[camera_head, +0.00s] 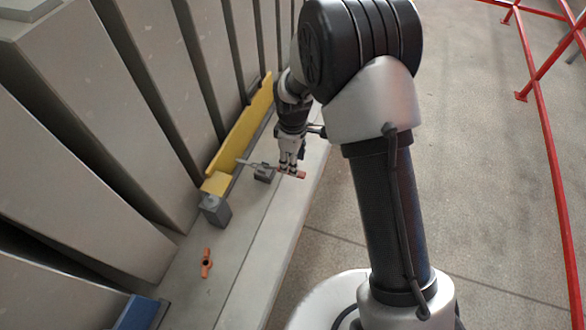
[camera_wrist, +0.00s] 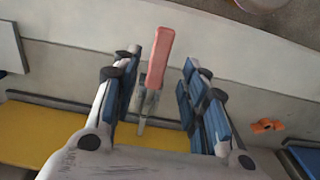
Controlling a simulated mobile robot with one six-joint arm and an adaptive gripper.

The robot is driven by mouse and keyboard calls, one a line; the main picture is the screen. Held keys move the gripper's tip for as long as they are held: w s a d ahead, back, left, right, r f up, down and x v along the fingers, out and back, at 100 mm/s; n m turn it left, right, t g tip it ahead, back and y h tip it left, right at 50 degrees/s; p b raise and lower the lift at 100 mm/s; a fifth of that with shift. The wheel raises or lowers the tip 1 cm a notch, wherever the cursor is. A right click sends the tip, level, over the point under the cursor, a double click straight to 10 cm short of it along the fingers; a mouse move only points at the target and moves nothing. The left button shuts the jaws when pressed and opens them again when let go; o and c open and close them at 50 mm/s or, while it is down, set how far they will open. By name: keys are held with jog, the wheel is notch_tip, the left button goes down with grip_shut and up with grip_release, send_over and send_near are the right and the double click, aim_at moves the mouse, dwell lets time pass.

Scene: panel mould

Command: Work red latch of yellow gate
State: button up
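The yellow gate (camera_head: 240,130) is a long upright panel beside the grey slabs; it also shows at the bottom of the wrist view (camera_wrist: 40,135). The red latch (camera_head: 302,175) has a handle pointing away from the gate over the pale ledge. In the wrist view the red handle (camera_wrist: 160,55) joins a grey metal lever. My gripper (camera_head: 288,167) is at the latch, its fingers open. In the wrist view my gripper (camera_wrist: 163,72) has a blue-padded finger on each side of the handle, with gaps on both sides. The lever's lower end is partly hidden by my gripper.
An orange winged piece (camera_head: 206,263) lies on the ledge. A grey block (camera_head: 215,210) stands by the gate's near end, with a blue part (camera_head: 137,312) at the bottom. Tall grey slabs (camera_head: 80,130) crowd the left. Red railing (camera_head: 545,150) stands right beyond open floor.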

jog(key=shift+f+b, duration=0.3)
jog(key=shift+f, duration=1.9)
grip_shut()
